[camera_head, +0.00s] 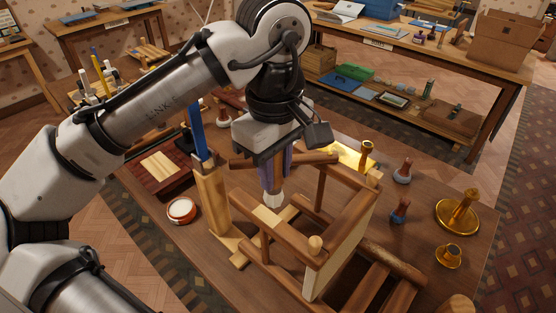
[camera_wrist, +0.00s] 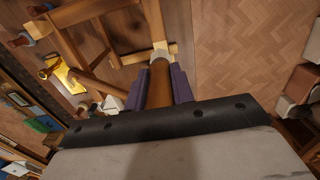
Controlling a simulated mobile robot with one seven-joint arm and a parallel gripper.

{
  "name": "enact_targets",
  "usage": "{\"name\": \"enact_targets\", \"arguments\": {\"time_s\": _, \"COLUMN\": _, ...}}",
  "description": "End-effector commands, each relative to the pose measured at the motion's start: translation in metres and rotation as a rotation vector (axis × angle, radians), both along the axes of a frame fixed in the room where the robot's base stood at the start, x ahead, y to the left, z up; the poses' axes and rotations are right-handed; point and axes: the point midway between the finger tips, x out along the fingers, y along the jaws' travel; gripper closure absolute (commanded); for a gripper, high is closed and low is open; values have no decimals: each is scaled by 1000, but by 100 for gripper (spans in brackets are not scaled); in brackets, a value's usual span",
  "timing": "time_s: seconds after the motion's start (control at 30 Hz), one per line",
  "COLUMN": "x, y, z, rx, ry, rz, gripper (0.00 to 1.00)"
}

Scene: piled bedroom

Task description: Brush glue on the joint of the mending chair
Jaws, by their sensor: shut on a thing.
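My gripper (camera_head: 275,172) points down, its purple fingers shut on a brush. The brush has a brown handle (camera_wrist: 159,86) and a pale tip (camera_head: 273,199). The mending chair (camera_head: 346,232), a brown wooden frame with paler wood pieces, lies on the table. The brush tip is at the chair's pale wood section (camera_head: 268,217); I cannot tell whether they touch. In the wrist view the tip (camera_wrist: 160,52) is beside a pale wood end of the chair frame (camera_wrist: 134,58). A small round dish with white contents (camera_head: 182,210) stands left of the chair; it may hold glue.
A wooden block holding a blue tool (camera_head: 211,195) stands close left of my gripper. Brass pieces (camera_head: 459,211) and small dark-and-wood stamps (camera_head: 402,172) stand at the table's right. A dark red box (camera_head: 160,172) lies at the left. Some bare tabletop (camera_head: 425,240) shows between them.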

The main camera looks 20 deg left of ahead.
Motion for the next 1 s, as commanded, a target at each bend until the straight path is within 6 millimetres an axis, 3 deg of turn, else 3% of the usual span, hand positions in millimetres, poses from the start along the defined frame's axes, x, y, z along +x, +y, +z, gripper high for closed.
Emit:
{"name": "enact_targets", "arguments": {"time_s": 0.2, "x": 0, "y": -1, "z": 2, "rx": 1, "ry": -1, "rz": -2, "gripper": 100}}
{"name": "enact_targets", "arguments": {"time_s": 0.5, "x": 0, "y": -1, "z": -48, "rx": 1, "ry": -1, "rz": 0, "gripper": 100}}
{"name": "enact_targets", "arguments": {"time_s": 0.53, "x": 2, "y": 6, "z": -40, "rx": -2, "ry": -2, "rz": 3, "gripper": 100}}
{"name": "enact_targets", "arguments": {"time_s": 0.7, "x": 10, "y": 27, "z": -38, "rx": 0, "ry": -2, "rz": 3, "gripper": 100}}
{"name": "enact_targets", "arguments": {"time_s": 1.0, "x": 13, "y": 37, "z": -40, "rx": 2, "ry": -1, "rz": 1, "gripper": 100}}
